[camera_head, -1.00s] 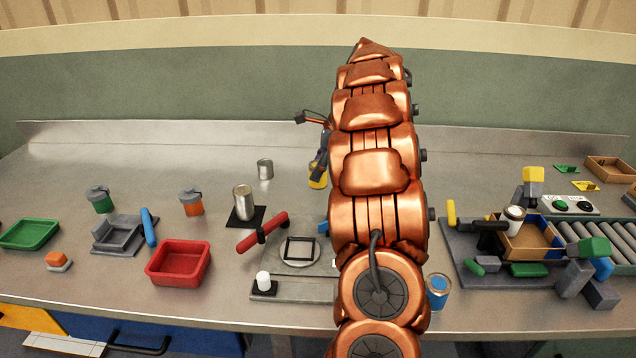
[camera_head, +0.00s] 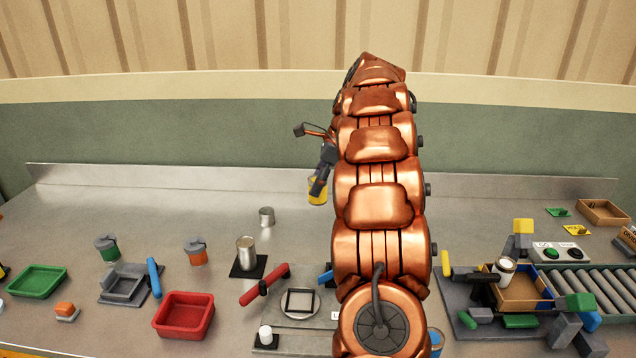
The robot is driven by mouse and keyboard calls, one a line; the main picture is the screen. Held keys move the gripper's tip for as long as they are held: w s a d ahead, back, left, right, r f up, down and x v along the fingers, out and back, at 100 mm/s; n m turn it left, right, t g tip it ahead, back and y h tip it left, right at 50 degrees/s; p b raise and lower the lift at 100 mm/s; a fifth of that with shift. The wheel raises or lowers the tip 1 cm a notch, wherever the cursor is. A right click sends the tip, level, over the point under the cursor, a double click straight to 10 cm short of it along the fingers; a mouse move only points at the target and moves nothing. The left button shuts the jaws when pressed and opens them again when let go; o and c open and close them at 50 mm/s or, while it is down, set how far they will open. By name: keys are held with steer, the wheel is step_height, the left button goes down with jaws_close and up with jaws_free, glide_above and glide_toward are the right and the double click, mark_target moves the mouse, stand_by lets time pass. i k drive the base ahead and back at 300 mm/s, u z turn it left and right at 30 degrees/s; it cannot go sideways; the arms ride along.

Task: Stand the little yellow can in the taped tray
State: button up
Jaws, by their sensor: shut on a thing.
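The little yellow can (camera_head: 316,198) is held in my gripper (camera_head: 320,184), left of my copper-coloured arm. The dark fingers are shut on it and cover part of it. The can appears raised above the back of the bench and roughly upright. A brown tray with blue edging (camera_head: 522,304), which may be the taped tray, sits at the right beside the roller conveyor. A white can with a dark top (camera_head: 504,268) is at its left back corner. Another brown tray (camera_head: 603,212) lies at the far right back; I see no clear tape on it.
My arm hides the bench's middle. Left are a silver can (camera_head: 246,251), a small grey can (camera_head: 266,216), a red tray (camera_head: 184,315), a green tray (camera_head: 38,281) and a red-handled tool (camera_head: 265,286). Rollers (camera_head: 592,293) and loose blocks crowd the right. The back of the bench is largely clear.

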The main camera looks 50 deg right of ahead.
mark_target(516, 286)
steer(key=k, duration=1)
